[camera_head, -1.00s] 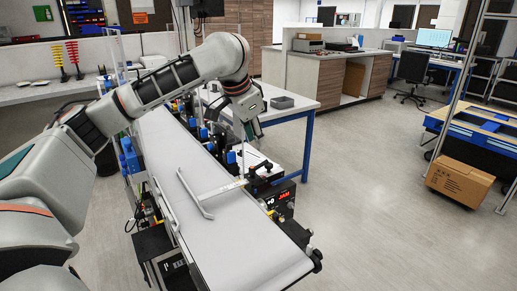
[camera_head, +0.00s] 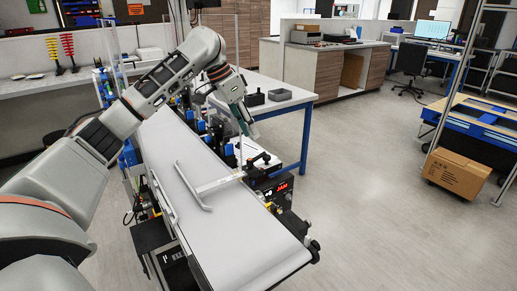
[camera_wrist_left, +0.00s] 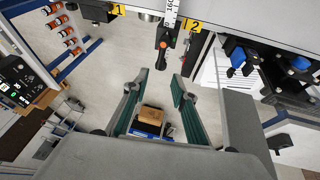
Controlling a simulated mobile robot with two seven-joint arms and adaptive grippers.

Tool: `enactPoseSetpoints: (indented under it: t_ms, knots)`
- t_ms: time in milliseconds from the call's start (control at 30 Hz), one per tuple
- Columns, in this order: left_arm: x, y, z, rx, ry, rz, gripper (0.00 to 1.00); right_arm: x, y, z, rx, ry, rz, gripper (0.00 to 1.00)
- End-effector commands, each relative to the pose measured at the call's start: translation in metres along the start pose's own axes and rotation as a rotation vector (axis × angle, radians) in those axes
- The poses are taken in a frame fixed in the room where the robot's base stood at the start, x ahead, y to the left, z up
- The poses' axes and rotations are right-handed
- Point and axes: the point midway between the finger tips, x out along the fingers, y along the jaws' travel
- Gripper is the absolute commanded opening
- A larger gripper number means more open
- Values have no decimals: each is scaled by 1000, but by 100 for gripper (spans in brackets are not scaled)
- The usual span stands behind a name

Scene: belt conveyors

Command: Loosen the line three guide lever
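My left gripper (camera_head: 243,125) hangs above the far side of the belt conveyor, close to the guide bracket. In the left wrist view its two green-padded fingers (camera_wrist_left: 161,76) are apart with nothing between the pads. A small black lever with an orange pivot (camera_wrist_left: 161,48) shows just beyond the fingertips, roughly in line with the gap. It sits at the end of a scale strip (camera_wrist_left: 170,14), near yellow labels 1 and 2. In the head view a black lever (camera_head: 260,158) stands at the conveyor edge beside the pale guide rail (camera_head: 192,188). My right gripper is out of view.
The belt (camera_head: 225,235) carries only the guide rail. A red display reading JAM (camera_head: 281,187) sits on the conveyor side near the lever.

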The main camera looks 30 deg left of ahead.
Motion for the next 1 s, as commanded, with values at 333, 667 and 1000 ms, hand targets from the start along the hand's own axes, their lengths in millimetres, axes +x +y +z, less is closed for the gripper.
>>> enactPoseSetpoints:
  t_ms: [333,667,1000]
  knots:
    - [37,-2,2,-4,4,43,27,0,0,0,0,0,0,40]
    - [77,-1,1,-5,7,41,27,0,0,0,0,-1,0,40]
    - [82,-2,1,-6,7,38,27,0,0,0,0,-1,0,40]
